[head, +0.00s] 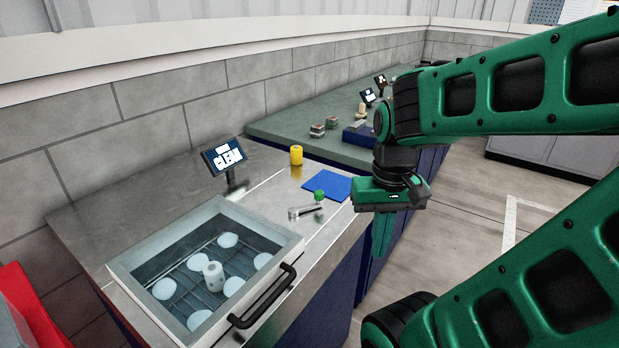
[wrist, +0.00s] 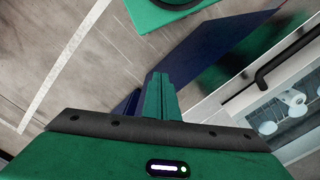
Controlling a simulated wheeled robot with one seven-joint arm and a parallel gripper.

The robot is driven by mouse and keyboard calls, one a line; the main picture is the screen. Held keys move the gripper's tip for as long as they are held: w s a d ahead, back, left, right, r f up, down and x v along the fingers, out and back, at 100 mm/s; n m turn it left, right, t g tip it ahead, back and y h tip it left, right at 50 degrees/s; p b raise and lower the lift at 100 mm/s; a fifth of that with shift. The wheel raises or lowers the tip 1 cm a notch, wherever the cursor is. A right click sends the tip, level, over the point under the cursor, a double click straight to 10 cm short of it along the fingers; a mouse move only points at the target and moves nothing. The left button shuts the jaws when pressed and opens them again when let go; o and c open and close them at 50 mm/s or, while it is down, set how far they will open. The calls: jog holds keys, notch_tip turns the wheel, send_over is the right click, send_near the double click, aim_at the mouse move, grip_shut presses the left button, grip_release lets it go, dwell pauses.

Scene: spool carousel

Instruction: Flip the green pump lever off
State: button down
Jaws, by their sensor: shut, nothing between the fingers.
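The pump lever with its round green knob (head: 319,195) stands on the grey counter, between the wash basin and the blue mat. A short metal bar (head: 302,212) lies low beside it. I cannot tell from this distance which way the lever is set. My gripper (head: 381,240) points down, to the right of the lever and apart from it, out past the counter's front edge. Its green fingers (wrist: 159,92) are together with nothing between them in the wrist view. The lever does not show in the wrist view.
The wash basin (head: 278,251) has a black front handle (head: 263,300), several pale discs and a white spool (head: 213,276). Open floor (head: 455,250) lies right.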

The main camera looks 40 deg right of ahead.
jog(key=w+d+r, duration=0.2)
jog(key=w+r, duration=0.1)
jog(key=w, duration=0.8)
jog(key=w+d+r+n+g, duration=0.1)
jog(key=w+d+r, duration=0.1)
jog(key=w, duration=0.9)
jog(key=w+d+r+n+g, duration=0.1)
jog(key=w+r, duration=0.3)
jog(key=w, duration=0.7)
jog(key=shift+d+r+y, duration=0.25)
jog(key=shift+d+y, duration=0.15)
jog(key=shift+d, duration=0.4)
